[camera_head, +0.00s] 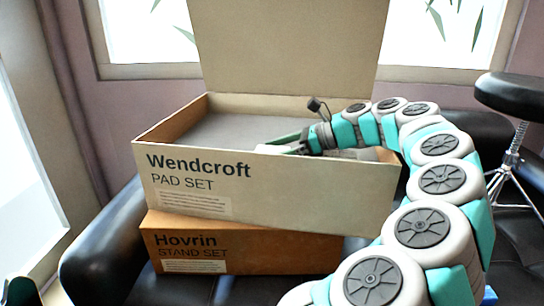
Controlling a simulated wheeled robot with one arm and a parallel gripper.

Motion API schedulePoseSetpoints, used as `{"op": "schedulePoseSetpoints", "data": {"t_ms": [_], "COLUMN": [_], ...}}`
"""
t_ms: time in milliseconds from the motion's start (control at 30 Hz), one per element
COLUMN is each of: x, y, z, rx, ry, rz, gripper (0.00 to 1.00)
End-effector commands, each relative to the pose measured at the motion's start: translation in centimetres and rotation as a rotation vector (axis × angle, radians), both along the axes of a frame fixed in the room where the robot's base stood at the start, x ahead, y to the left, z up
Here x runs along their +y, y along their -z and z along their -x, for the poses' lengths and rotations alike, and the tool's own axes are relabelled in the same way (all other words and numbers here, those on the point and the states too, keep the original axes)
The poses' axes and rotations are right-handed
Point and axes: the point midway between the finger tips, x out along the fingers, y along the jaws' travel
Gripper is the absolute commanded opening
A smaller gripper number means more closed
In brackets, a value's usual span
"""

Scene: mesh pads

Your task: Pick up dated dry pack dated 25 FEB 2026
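The open Wendcroft pad set box (310,195) sits in the middle with its lid raised at the back. My gripper (300,146) reaches in over its right side, and its tip is low behind the front wall. A thin green strip and a pale piece show at the tip; I cannot tell whether they are finger or contents. A flat grey surface (225,130) fills the left of the box. I see no dry pack and no date; the front wall hides the lower inside. Whether my gripper holds anything is unclear.
The box rests on a brown Hovrin stand set box (240,250), on a black padded seat (110,235). A round black stool (512,92) stands at the right. The raised lid (290,45) closes off the back.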

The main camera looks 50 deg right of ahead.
Motion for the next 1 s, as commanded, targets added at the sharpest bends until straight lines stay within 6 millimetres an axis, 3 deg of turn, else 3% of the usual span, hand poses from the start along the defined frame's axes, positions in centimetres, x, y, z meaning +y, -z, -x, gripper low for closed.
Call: {"op": "schedulePoseSetpoints", "data": {"t_ms": [200, 1000], "x": [0.06, 0.08], "y": [0.02, 0.02], "z": [-0.07, -0.06], "rx": [0.0, 0.0], "ry": [0.0, -0.001], "rz": [0.0, 0.0], "gripper": [0.98, 0.08]}}
